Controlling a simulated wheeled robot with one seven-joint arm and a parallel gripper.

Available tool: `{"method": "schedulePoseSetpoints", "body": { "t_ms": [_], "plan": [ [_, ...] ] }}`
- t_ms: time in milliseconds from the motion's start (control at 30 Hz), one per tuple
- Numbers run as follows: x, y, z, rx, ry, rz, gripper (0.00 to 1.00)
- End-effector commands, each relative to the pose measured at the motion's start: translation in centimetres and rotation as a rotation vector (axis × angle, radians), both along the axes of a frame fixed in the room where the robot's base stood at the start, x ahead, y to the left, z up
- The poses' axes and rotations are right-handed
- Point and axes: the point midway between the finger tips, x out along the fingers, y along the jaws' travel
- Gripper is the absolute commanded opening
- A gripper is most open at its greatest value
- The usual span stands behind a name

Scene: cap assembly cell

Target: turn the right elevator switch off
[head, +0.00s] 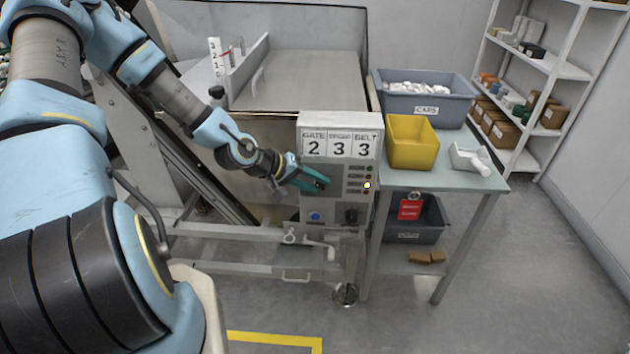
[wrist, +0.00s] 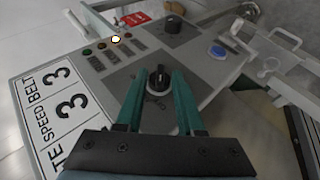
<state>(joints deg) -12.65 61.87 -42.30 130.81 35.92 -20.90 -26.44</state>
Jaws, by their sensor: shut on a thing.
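The grey control panel (head: 340,135) carries the signs GATE 2, SPEED 3 and BELT 3. My gripper (head: 326,181) reaches its face from the left, with teal fingers. In the wrist view my gripper (wrist: 165,76) is shut on a black rotary switch (wrist: 158,88), one finger on each side of its knob. The small print around that knob is too blurred to read. In the head view my fingers hide this switch. A second black knob (head: 351,215) sits at the panel's lower right; it also shows in the wrist view (wrist: 172,25).
A blue button (head: 315,216) is at the panel's lower left. One lamp (head: 367,185) in the indicator column glows pale. A red tag (head: 409,207) hangs right of the panel. A green table (head: 460,178) with a yellow bin (head: 412,148) and a grey caps crate (head: 425,107) stands close by.

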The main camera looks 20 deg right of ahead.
Motion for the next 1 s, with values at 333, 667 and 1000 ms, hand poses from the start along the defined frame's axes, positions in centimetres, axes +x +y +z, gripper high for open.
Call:
{"method": "schedulePoseSetpoints", "body": {
  "t_ms": [333, 667, 1000],
  "plan": [
    [-0.14, -0.04, -0.05, -0.003, 0.003, -0.003, 0.0],
    [-0.09, -0.01, -0.06, -0.002, 0.002, -0.002, 0.66],
    [-0.01, 0.45, 0.39, -0.002, 0.001, 0.0, 0.66]
  ]
}}
